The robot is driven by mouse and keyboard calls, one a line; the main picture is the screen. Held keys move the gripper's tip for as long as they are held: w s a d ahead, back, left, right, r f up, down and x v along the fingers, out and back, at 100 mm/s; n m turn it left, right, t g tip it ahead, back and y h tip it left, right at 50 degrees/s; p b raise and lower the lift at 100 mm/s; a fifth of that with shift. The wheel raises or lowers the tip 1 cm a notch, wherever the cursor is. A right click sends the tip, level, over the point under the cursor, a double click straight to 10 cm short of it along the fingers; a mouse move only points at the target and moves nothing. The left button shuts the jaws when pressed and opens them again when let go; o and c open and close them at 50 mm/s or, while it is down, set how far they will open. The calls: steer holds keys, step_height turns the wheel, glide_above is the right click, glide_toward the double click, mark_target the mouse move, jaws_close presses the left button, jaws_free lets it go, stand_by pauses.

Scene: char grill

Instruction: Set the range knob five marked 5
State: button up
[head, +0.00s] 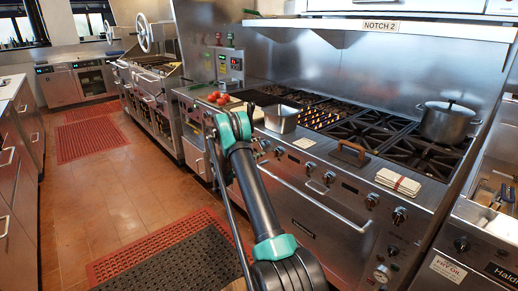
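The range's front panel carries a row of dark round knobs with metal rims. From the left, visible ones include a knob (279,152), a knob (310,168), a knob (329,177), a knob (372,200) and, furthest right, a knob (399,215). Their markings are too small to read, so I cannot tell which is marked 5. My dark and teal arm rises in front of the range's left part and covers some of its front. My gripper cannot be made out; the arm's far end is hidden behind the bent links.
Burner grates (365,130) top the range, with a steel pan (282,118) and a lidded pot (447,122). A folded towel (398,182) lies at the front ledge. An oven handle (315,200) juts out below the knobs. The tiled aisle (150,190) is clear apart from floor mats (175,255).

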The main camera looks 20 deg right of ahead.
steer(key=shift+a, duration=0.1)
steer(key=v, duration=1.1)
steer(key=shift+a, duration=0.35)
steer(key=shift+s, duration=0.1)
steer(key=s+r+m+g+y, duration=0.1)
steer(key=s+r+y, duration=0.35)
steer(key=s, duration=0.55)
steer(key=s+r+m+y, duration=0.1)
steer(key=s+r+y, duration=0.3)
steer(key=s, duration=0.6)
steer(key=s+a+f+m+y, duration=0.1)
steer(key=s+a+f+y, duration=0.1)
steer(key=s, duration=0.7)
steer(key=s+a+f+m+y, duration=0.1)
steer(key=s+a+y, duration=0.3)
steer(key=s, duration=0.6)
steer(key=s+a+f+m+y, duration=0.1)
steer(key=s+a+f+y, duration=0.2)
steer(key=s+a, duration=0.3)
steer(key=s+y, duration=0.1)
steer(key=s, duration=0.2)
steer(key=shift+s+a+f, duration=0.35)
steer(key=shift+s+a, duration=0.05)
